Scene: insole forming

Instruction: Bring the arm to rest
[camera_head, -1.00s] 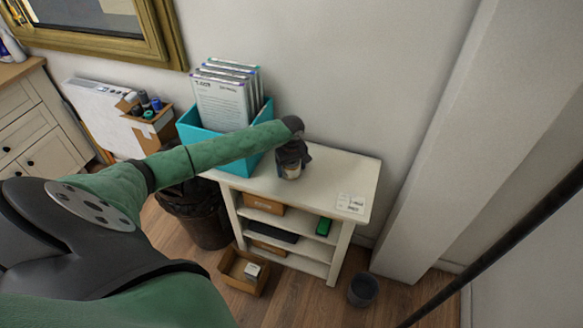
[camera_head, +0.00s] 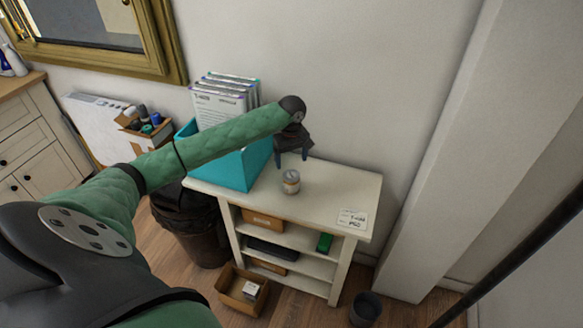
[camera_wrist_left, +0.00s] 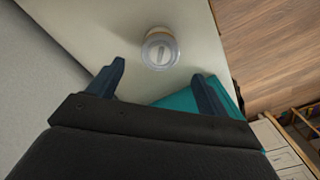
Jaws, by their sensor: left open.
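My left arm reaches in from the left over the white shelf unit. My left gripper (camera_head: 293,155) is open and empty, above the shelf top and near the wall. In the left wrist view its two fingers (camera_wrist_left: 160,85) are spread apart with nothing between them. A small round container with a light lid (camera_head: 291,182) stands upright on the shelf top, just below and apart from the gripper. It also shows beyond the fingertips in the left wrist view (camera_wrist_left: 160,48). My right gripper is not in view.
A teal bin (camera_head: 240,168) with upright folders (camera_head: 222,105) stands left of the gripper on the shelf unit (camera_head: 335,185). Paper labels (camera_head: 352,218) lie at its right end. A dark trash bin (camera_head: 205,235), a cardboard box (camera_head: 230,290) and a grey cup (camera_head: 365,308) stand on the floor.

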